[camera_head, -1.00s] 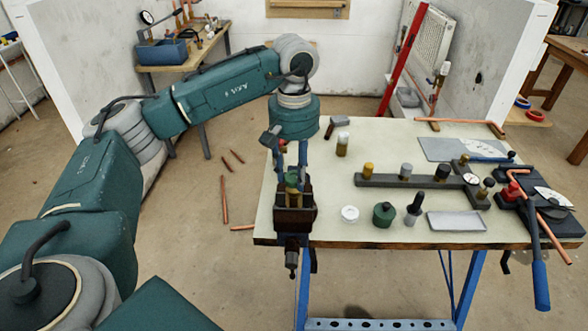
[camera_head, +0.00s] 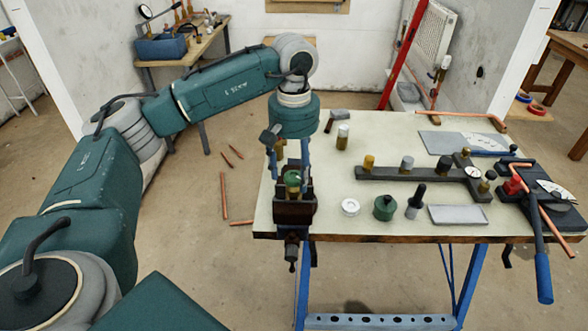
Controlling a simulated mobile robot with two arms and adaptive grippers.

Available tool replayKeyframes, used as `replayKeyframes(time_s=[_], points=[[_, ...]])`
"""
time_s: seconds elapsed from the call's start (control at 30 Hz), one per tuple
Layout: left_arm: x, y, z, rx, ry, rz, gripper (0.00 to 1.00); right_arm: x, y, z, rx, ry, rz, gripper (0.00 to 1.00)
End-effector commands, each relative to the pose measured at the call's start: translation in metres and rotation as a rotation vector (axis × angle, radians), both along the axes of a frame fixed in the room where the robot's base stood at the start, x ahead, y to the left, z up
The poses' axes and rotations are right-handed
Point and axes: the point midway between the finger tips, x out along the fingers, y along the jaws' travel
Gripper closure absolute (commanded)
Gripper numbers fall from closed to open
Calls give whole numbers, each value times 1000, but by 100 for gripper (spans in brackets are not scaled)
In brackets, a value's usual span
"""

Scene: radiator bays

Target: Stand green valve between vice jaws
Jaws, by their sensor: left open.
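The green valve (camera_head: 292,179) stands in the vice (camera_head: 295,213) at the table's front left corner. Its green top shows above the dark jaws, and its lower part is hidden between them. It looks upright. My left gripper (camera_head: 291,168) points down right over the vice. Its two blue fingers are open, one on each side of the valve's top. I cannot tell whether a finger still touches it. My right gripper is out of view.
On the table (camera_head: 330,222) stand a white ring (camera_head: 350,207), a green pot (camera_head: 384,208), a dark-handled tool (camera_head: 415,203) and a grey tray (camera_head: 458,215). Behind them is a dark rack (camera_head: 425,181) of fittings. A brass-and-white fitting (camera_head: 342,138) stands further back.

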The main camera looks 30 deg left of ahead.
Motion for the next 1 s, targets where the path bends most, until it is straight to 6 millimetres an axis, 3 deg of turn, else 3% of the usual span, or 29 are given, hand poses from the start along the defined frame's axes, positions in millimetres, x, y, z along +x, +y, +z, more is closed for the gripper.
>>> replayKeyframes(time_s=[0.23,0.6,0.8,1.0], points=[[1,0,19,-1,-3,1,42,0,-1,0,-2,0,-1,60],[1,0,101,-1,-6,0,42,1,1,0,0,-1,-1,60],[1,0,117,1,-3,0,42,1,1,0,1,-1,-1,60],[0,0,121,0,-1,0,42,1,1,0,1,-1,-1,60]])
